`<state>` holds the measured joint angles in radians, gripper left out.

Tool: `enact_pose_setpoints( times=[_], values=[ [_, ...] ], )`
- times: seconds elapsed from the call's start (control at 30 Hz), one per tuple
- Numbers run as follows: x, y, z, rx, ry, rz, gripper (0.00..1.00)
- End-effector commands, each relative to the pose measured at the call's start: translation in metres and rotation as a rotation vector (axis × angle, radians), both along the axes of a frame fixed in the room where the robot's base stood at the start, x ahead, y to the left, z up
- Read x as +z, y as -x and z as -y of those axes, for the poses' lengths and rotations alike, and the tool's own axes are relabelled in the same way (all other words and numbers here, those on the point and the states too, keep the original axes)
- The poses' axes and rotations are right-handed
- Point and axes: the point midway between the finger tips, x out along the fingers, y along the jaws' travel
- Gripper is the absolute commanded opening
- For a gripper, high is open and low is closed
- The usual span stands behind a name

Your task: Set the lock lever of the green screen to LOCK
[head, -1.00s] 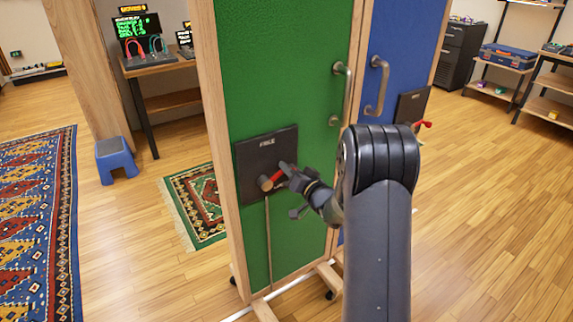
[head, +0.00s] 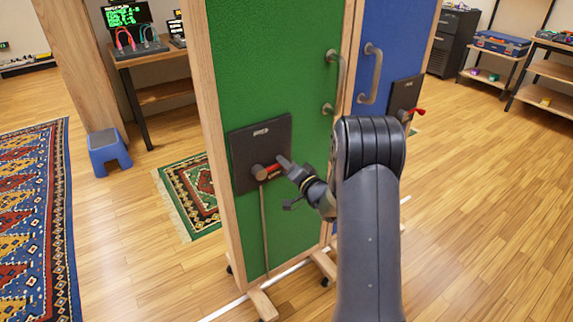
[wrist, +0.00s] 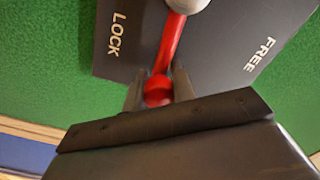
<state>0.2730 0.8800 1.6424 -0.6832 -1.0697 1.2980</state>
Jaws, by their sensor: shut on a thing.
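The green screen (head: 262,75) carries a dark plate (head: 243,158) on its lower part. A red lock lever (head: 274,168) extends right from a round pivot (head: 260,173) on that plate. In the wrist view, the red lever (wrist: 170,45) lies between the LOCK (wrist: 117,35) and FREE (wrist: 260,53) labels, nearer LOCK. My gripper (wrist: 158,90) is shut on the lever's rounded red end, one finger on each side. In the head view my gripper (head: 288,172) meets the lever from the right and hides its tip.
A blue screen (head: 395,45) with its own red lever (head: 415,111) stands to the right. Metal handles (head: 336,80) stick out above my gripper. A wooden foot (head: 263,304) stands on the floor. A blue stool (head: 108,150) is at left. The floor at right is clear.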

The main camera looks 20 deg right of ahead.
Motion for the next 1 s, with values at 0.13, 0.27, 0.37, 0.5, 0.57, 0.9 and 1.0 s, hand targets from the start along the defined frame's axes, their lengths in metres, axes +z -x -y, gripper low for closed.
enact_pose_setpoints(
  times=[0.13,0.27,0.37,0.5,0.57,0.9,1.0],
  values=[
    [-0.007,0.002,0.000,0.000,0.002,-0.018,0.00],
    [-0.007,0.002,-0.001,0.000,0.002,-0.018,0.35],
    [-0.006,0.002,-0.001,0.001,0.002,-0.014,0.43],
    [-0.004,0.001,-0.001,0.001,0.001,-0.009,0.46],
    [-0.004,0.001,-0.001,0.000,0.001,-0.008,0.46],
    [-0.002,0.030,0.010,-0.003,0.000,-0.008,0.46],
    [-0.002,0.050,0.017,-0.003,0.001,-0.009,0.46]
  ],
)
